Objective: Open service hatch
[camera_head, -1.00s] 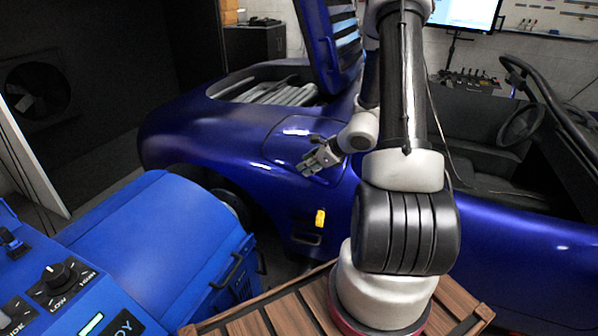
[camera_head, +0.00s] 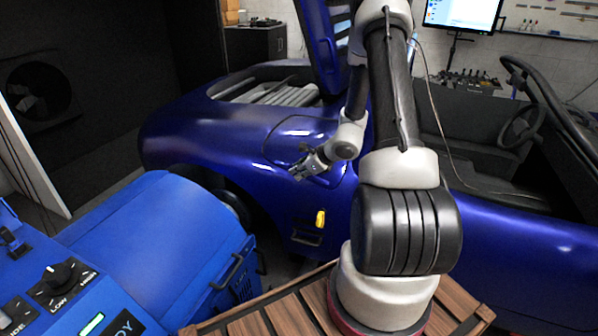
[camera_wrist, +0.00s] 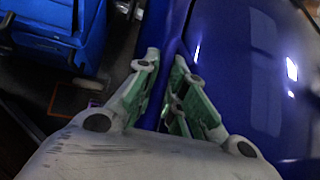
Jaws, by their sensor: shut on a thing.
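The service hatch looks to be the seam-outlined panel (camera_head: 292,136) on the side of the blue car. My gripper (camera_head: 306,170) is at the lower edge of this panel. In the wrist view my gripper (camera_wrist: 167,62) has its green-padded fingers on either side of a narrow blue edge. It is shut on that edge, which I take to be the hatch edge. The glossy blue panel surface (camera_wrist: 250,70) spreads out to the right of the fingers. The exact grip contact is partly hidden by the fingers. I cannot tell how far the hatch stands off the body.
A yellow handle (camera_head: 320,219) sits lower on the car's side. A blue machine (camera_head: 160,245) with a control knob stands at the front left. The raised car lid (camera_head: 322,40) is behind my arm. A wooden slatted platform (camera_head: 270,318) is under my arm's base.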

